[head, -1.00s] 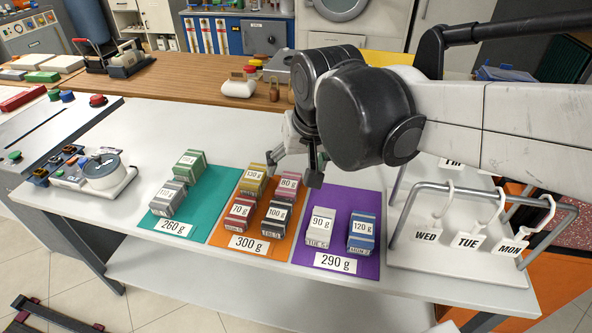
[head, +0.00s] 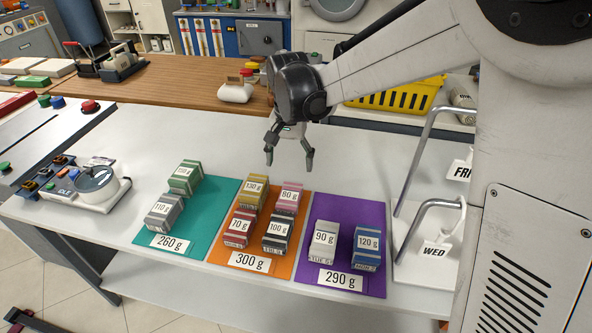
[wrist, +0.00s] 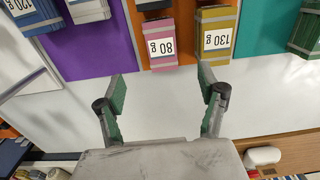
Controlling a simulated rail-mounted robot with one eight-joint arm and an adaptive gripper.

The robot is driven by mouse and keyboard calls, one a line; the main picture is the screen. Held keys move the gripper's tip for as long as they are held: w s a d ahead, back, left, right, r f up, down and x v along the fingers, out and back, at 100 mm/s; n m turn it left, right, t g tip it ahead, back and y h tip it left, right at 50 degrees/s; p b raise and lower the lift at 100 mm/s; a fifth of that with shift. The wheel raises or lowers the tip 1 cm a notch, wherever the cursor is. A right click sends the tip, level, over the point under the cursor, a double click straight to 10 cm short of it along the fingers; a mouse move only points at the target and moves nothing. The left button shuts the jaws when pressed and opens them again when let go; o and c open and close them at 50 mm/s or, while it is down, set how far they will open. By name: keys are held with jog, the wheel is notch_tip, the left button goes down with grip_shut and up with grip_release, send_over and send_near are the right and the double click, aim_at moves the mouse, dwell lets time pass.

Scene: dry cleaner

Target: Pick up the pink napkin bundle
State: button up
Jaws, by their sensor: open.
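The pink napkin bundle (head: 288,197), labelled 80 g, sits at the back right of the orange mat (head: 225,254). It also shows in the wrist view (wrist: 160,31), at the top middle and beyond my fingertips. My gripper (head: 288,165) is open and empty, above and behind the orange mat in the head view. In the wrist view, the open fingers (wrist: 163,84) stand apart over the bare white tabletop, with nothing between them. The yellow 130 g bundle (head: 256,191) stands close beside the pink one, on its left in the head view.
Red 70 g (head: 239,228) and black 100 g (head: 278,234) bundles stand in front on the orange mat. The teal mat (head: 208,200) and purple mat (head: 376,284) flank it, two bundles each. A metal rack rail (head: 412,170) rises at right. White table behind the mats is clear.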

aim_at(290, 195)
jog(key=f, duration=0.9)
jog(key=shift+w+f+b, duration=0.15)
jog(key=shift+w+b, duration=0.05)
jog(key=shift+b, duration=0.15)
jog(key=f, duration=0.5)
jog(key=shift+w, duration=0.2)
jog(key=c, duration=1.3)
jog(key=shift+o, duration=0.2)
jog(key=shift+r, duration=0.1)
